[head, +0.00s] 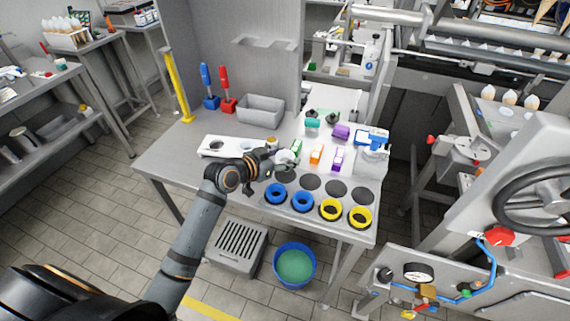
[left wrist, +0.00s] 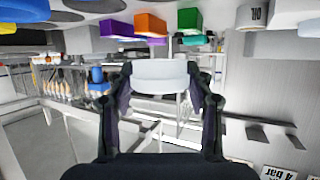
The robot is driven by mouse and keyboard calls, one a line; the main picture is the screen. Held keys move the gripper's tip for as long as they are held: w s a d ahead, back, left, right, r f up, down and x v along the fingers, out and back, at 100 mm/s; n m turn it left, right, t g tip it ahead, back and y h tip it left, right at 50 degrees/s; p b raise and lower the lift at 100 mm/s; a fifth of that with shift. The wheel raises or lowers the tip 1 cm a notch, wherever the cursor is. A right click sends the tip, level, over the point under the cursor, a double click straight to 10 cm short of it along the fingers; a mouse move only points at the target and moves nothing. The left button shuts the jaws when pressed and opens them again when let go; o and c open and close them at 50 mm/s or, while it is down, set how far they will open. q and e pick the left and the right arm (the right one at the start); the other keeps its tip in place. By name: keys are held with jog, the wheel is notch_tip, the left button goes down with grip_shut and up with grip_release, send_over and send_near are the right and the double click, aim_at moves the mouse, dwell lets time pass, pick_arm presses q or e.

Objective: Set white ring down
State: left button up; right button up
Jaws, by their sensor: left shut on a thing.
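My left gripper (head: 278,158) is shut on the white ring (head: 288,156) and holds it over the grey table (head: 180,150), near the back row of dark round spots (head: 310,183). In the left wrist view the white ring (left wrist: 160,74) sits between the two fingers of the left gripper (left wrist: 160,82). I cannot tell how far it is above the table. My right gripper is not in view.
Green, orange (head: 316,154) and purple (head: 337,158) blocks stand just behind the spots. A white plate with round holes (head: 212,146) lies left of the gripper. A grey bin (head: 261,110) stands at the back. Several dark spots are bare.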

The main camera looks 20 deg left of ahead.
aim_at(285, 175)
pick_arm(q)
jog(key=f, duration=0.3)
jog(key=shift+w+f+p, duration=0.2)
jog(key=shift+f+p, duration=0.05)
jog(key=shift+p, duration=0.1)
jog(key=shift+s+f+b, duration=0.1)
jog(key=shift+f+b, duration=0.5)
jog(key=shift+f, duration=0.05)
jog(key=o, duration=0.9)
jog(key=shift+f, duration=0.1)
